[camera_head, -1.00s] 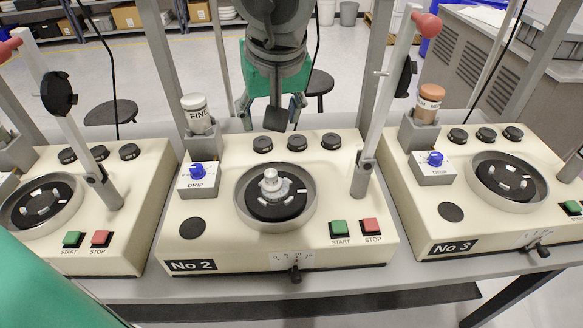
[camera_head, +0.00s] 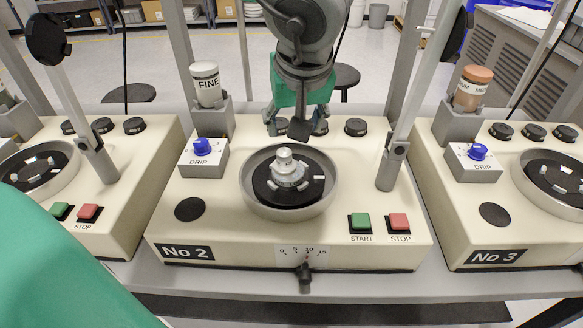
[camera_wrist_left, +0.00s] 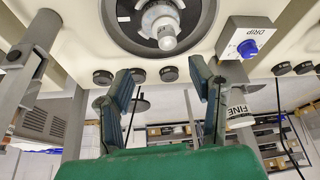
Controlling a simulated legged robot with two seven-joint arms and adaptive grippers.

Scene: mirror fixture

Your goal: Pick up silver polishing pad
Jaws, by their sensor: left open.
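The silver polishing pad (camera_head: 286,168) is a stepped silver disc with a round knob on top. It sits on the dark round plate (camera_head: 316,187) in the grey bowl of machine No 2. In the left wrist view the pad (camera_wrist_left: 162,22) shows at the top middle. My left gripper (camera_head: 297,119) hangs just behind the bowl, over the row of black knobs. In the left wrist view the left gripper (camera_wrist_left: 162,82) has its two fingers spread and nothing between them. It is apart from the pad. My right gripper is in no view.
A white FINE bottle (camera_head: 206,84) stands in a grey holder left of the gripper, behind the blue-knobbed DRIP box (camera_head: 203,158). A grey lever post (camera_head: 393,160) rises right of the bowl. Machine No 3 (camera_head: 497,257) stands to the right. The START button (camera_head: 360,222) lies in front.

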